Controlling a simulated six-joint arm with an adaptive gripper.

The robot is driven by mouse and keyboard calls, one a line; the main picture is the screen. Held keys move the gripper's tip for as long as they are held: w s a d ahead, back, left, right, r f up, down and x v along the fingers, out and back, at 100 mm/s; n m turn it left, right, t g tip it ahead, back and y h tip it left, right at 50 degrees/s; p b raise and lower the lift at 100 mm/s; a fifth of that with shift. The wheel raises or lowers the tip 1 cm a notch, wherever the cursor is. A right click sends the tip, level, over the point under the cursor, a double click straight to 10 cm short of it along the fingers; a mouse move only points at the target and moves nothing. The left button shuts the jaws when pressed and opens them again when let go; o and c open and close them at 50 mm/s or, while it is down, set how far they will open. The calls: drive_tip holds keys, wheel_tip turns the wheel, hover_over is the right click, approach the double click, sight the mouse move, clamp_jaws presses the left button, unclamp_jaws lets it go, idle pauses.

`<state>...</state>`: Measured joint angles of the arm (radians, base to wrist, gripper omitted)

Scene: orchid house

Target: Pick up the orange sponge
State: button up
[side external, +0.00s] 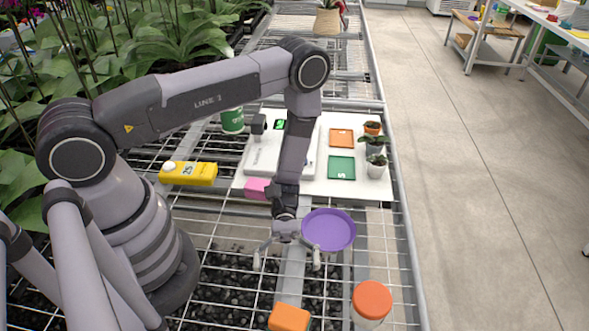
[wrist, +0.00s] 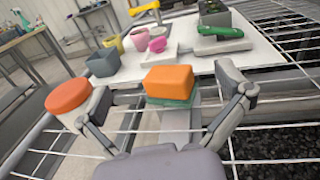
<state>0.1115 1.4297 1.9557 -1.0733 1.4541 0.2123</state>
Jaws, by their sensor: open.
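The orange sponge (side external: 289,317) lies at the bottom edge of the side external view, partly cut off. In the wrist view the sponge (wrist: 168,80) is a block with an orange top and a green underside, resting on the bench. My gripper (side external: 287,259) is open and empty, apart from the sponge and farther up the picture. In the wrist view my gripper's fingers (wrist: 170,95) are spread wide, with the sponge ahead in the gap between them.
A jar with an orange lid (side external: 371,300) stands right of the sponge; in the wrist view the jar's lid (wrist: 68,95) shows beside the left finger. A purple dish (side external: 329,230) lies right of my gripper. The bench is open wire mesh.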

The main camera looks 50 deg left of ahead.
sight(289, 317)
drive_tip(key=f, duration=0.4)
drive_tip(key=shift+s+d, duration=0.3)
drive_tip(key=shift+d, duration=0.05)
drive_tip(key=x, duration=0.6)
drive_tip(key=shift+s+d, duration=0.15)
drive_tip(key=shift+d, duration=0.1)
drive_tip(key=c, duration=1)
